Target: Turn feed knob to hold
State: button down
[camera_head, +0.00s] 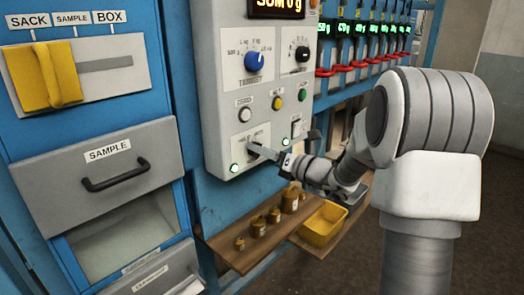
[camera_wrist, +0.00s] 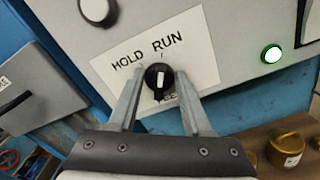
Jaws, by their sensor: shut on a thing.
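The feed knob (camera_wrist: 158,82) is a small black knob with a white pointer line, on a white plate marked HOLD at left and RUN at right. Its white line points up, near the tick below RUN. My gripper (camera_wrist: 159,88) has a finger on each side of the knob and is shut on it. In the head view, my gripper (camera_head: 264,153) reaches the lower part of the grey control panel (camera_head: 222,120) from the right. There it hides the knob, and the HOLD RUN plate (camera_head: 254,137) shows just above. The label under the knob is partly covered.
A lit green lamp (camera_wrist: 272,54) sits right of the plate. Above are a blue dial (camera_head: 254,61) and several buttons. A SAMPLE drawer (camera_head: 100,160) is at left.

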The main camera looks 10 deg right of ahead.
jog(key=shift+f+n+b, duration=0.15)
jog(key=shift+n+b, duration=0.15)
jog(key=shift+b, duration=0.2)
jog(key=n+b, duration=0.5)
jog(key=b, duration=0.2)
jog(key=n+b, duration=0.6)
jog(key=b, duration=0.1)
jog(key=shift+s+a+b, duration=0.2)
jog(key=shift+b, duration=0.2)
jog(key=shift+n, duration=0.3)
jog(key=shift+c, duration=1.8)
grip_release()
